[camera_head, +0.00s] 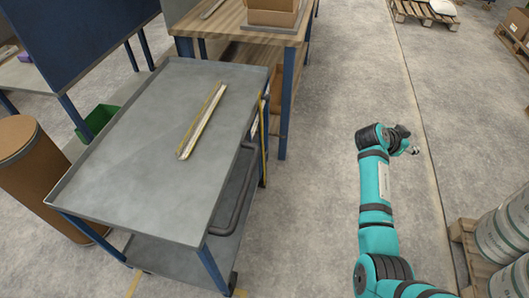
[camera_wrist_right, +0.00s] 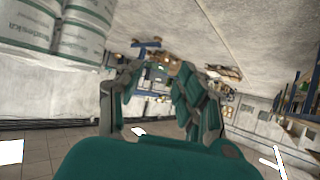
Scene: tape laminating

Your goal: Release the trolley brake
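The trolley (camera_head: 125,165) stands left of centre in the head view, with a grey tray top, a lower shelf and blue legs. A dark handle (camera_head: 236,190) runs along its right side. A dark caster (camera_head: 232,280) shows at the foot of its front right leg; I cannot make out a brake lever. My right gripper (camera_head: 409,148) is well to the right of the trolley, over open floor and apart from it. In the right wrist view my right gripper (camera_wrist_right: 152,95) has its fingers spread with nothing between them. My left gripper is not in view.
A long pale strip (camera_head: 202,120) lies on the trolley's tray. A wooden workbench (camera_head: 240,30) with a carton stands behind it. A brown drum (camera_head: 28,165) and green bin (camera_head: 98,118) are at left. Labelled drums (camera_head: 505,235) stand at right. Floor between trolley and my arm is clear.

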